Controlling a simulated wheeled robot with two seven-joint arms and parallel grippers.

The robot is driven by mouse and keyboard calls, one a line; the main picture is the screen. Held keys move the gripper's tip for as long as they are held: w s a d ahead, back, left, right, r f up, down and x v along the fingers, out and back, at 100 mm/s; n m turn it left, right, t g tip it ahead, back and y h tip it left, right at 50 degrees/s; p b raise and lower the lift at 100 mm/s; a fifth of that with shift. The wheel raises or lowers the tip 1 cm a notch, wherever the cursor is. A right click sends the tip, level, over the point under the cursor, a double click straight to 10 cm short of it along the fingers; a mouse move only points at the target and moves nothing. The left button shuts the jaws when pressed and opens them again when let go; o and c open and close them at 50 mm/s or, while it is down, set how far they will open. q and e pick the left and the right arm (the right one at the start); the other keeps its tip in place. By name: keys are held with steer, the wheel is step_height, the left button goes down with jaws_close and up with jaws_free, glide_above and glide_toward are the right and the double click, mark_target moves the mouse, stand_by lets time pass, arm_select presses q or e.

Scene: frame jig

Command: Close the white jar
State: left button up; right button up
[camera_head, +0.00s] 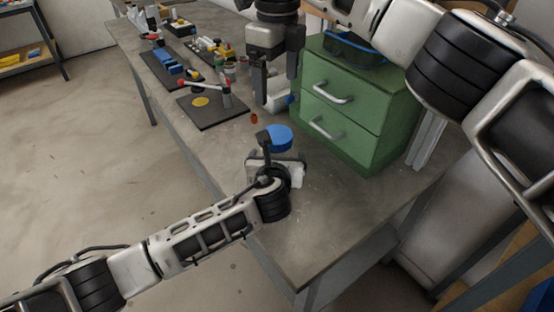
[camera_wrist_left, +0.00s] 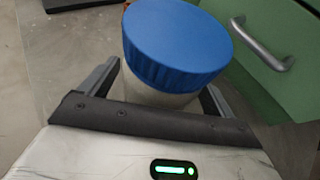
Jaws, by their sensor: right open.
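The white jar (camera_wrist_left: 155,95) stands between the fingers of my left gripper (camera_wrist_left: 160,88) in the left wrist view, with both fingers close against its sides. A wide blue lid (camera_wrist_left: 178,42) covers its top; I cannot tell whether it is fully tightened. In the head view the blue lid (camera_head: 278,136) shows above the left gripper (camera_head: 272,160), near the bench's front edge, and the jar is mostly hidden. My right gripper (camera_head: 276,98) is open, behind and above the lid, apart from it. A whitish piece with a blue end (camera_head: 291,99) shows by its fingers; I cannot tell what it is.
A green drawer cabinet (camera_head: 345,155) with grey handles stands right of the jar. A dark board with a yellow disc (camera_head: 201,102) and trays of blue parts (camera_head: 170,70) lie farther back on the grey bench (camera_head: 310,225). A small red piece (camera_head: 254,118) lies near. The bench's near right is clear.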

arm_select(q)
steer(key=p+v, duration=0.1)
steer(key=v, duration=1.5)
